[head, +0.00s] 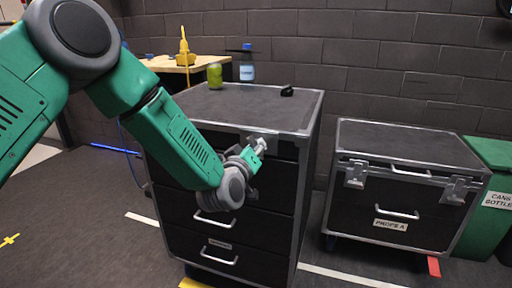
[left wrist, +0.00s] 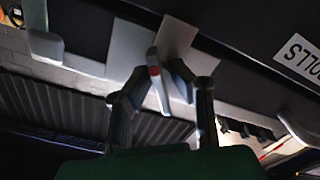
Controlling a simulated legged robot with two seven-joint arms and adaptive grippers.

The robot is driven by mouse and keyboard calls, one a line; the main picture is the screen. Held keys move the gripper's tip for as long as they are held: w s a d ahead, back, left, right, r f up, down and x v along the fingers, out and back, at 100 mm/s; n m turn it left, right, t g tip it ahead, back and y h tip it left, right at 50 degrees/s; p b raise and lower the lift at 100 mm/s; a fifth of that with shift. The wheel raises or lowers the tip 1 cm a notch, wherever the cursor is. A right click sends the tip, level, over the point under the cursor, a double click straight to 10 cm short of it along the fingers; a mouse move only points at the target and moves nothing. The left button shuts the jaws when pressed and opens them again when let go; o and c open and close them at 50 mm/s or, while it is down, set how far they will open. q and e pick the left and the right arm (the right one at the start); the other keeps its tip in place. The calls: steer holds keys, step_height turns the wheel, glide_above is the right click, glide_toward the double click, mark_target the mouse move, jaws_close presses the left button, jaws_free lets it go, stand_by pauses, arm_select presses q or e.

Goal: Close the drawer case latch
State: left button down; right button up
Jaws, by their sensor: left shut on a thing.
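The tall black drawer case (head: 215,103) with metal edges stands in the middle of the head view. My left gripper (head: 258,150) is at its upper front, near the top right, and hides most of the latch there. In the left wrist view my gripper (left wrist: 160,75) is shut on the latch lever (left wrist: 155,88), a pale bar with a red spot between the fingers. A pale latch plate (left wrist: 130,48) lies behind it on the dark front. How far the latch is closed cannot be told. My right gripper is not in view.
A lower case (head: 410,147) with latches stands at right, beside a green bin (head: 490,215). Floor at left is mostly clear.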

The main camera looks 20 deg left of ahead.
arm_select(q)
steer(key=n, duration=0.5)
steer(key=shift+a+n, duration=0.15)
steer(key=shift+n, duration=0.25)
steer(key=n+b, duration=0.2)
steer(key=n, duration=0.3)
steer(key=shift+f, duration=0.15)
steer(key=shift+n, duration=0.3)
steer(key=c, duration=1.7)
jaws_free()
steer(key=shift+a, duration=0.1)
steer(key=shift+s, duration=0.3)
steer(key=s, duration=1.1)
steer(key=shift+s+a, duration=0.2)
